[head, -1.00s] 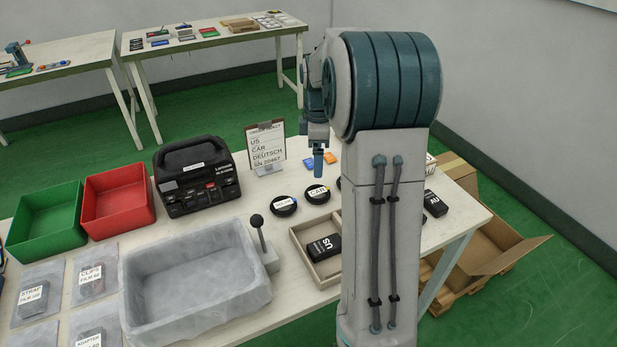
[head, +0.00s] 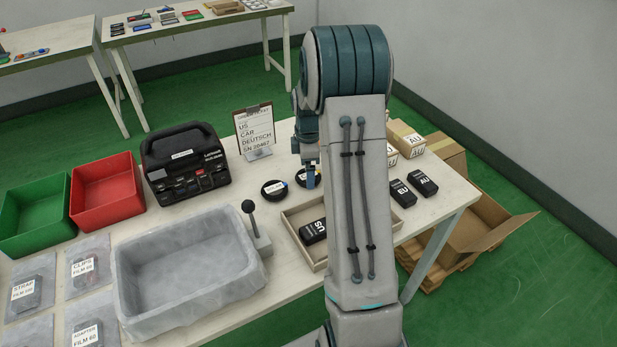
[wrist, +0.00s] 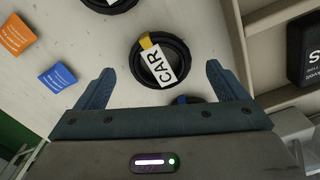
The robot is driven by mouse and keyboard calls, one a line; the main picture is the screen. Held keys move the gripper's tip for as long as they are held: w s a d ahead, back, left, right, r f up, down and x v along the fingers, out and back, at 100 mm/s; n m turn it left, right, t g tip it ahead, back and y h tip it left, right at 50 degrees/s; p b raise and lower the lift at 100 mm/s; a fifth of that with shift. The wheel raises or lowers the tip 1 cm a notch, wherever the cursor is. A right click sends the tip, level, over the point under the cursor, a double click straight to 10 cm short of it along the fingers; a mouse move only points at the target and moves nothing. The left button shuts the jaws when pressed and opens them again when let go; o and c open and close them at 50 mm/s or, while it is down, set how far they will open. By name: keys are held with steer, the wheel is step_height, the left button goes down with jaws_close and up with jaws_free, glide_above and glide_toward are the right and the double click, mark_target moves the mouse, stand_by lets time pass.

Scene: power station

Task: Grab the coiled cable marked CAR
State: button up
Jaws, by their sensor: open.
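The coiled cable marked CAR (wrist: 158,66) is a black ring with a white label and a yellow band. In the wrist view it lies on the pale table between and just ahead of my gripper's fingers (wrist: 160,78). My gripper is open and empty, with a finger to each side of the coil, and I see no contact. In the head view my gripper (head: 308,178) is over the CAR coil (head: 299,179) and partly hides it. A second black coil (head: 274,188) lies to its left; a coil also shows at the wrist view's top edge (wrist: 108,4).
A coil (wrist: 186,99) is mostly hidden behind my gripper. An order card (head: 255,130) stands behind the coils. Orange (wrist: 16,34) and blue (wrist: 57,77) packets lie to the left.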

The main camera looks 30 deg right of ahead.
step_height(320, 180, down, 2)
steer(key=shift+c, duration=0.3)
steer(key=c, duration=1)
steer(key=shift+r, duration=0.1)
